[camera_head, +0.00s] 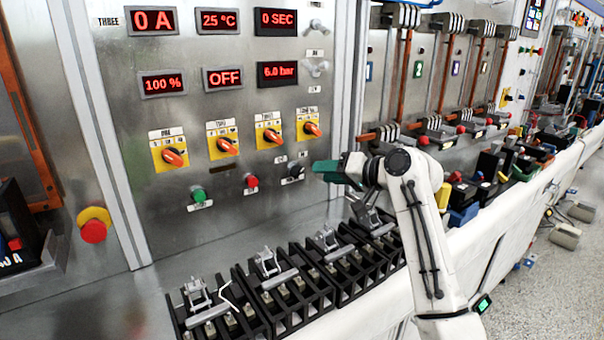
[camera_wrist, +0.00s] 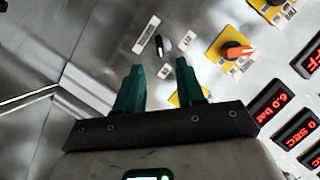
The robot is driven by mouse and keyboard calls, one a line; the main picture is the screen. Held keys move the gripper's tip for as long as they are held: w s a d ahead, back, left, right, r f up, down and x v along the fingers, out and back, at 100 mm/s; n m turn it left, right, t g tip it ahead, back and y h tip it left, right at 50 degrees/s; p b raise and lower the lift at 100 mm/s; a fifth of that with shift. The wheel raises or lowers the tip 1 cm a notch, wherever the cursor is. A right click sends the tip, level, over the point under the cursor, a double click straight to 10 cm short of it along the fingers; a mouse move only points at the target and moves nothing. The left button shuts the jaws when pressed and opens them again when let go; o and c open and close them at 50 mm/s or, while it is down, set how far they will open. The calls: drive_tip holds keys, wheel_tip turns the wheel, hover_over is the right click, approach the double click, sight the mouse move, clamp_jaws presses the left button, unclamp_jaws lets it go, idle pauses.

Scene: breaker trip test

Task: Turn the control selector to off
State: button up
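A small black selector knob (camera_head: 296,171) with a pale mark sits on the metal panel, right of the green and red buttons. It also shows in the wrist view (camera_wrist: 159,45), just beyond the fingertips; the labels around it are too small to read. My gripper (camera_head: 325,170) has green fingers and is right of the knob in the head view. In the wrist view the fingers (camera_wrist: 158,68) are apart with nothing between them. The knob lies ahead of the gap, apart from both fingers. Several orange rotary handles (camera_head: 312,128) on yellow plates sit above.
A red button (camera_head: 252,181) and a green button (camera_head: 198,195) stick out left of the black knob. Red displays (camera_head: 224,77) are higher on the panel. A row of black breaker blocks (camera_head: 270,285) stands on the bench below. A red stop button (camera_head: 93,230) is at far left.

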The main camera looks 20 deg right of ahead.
sight(301, 172)
drive_tip(key=x, duration=0.7)
drive_tip(key=shift+w+a+f, duration=0.1)
drive_tip(key=shift+w+a, duration=0.15)
drive_tip(key=shift+w, duration=0.05)
clamp_jaws()
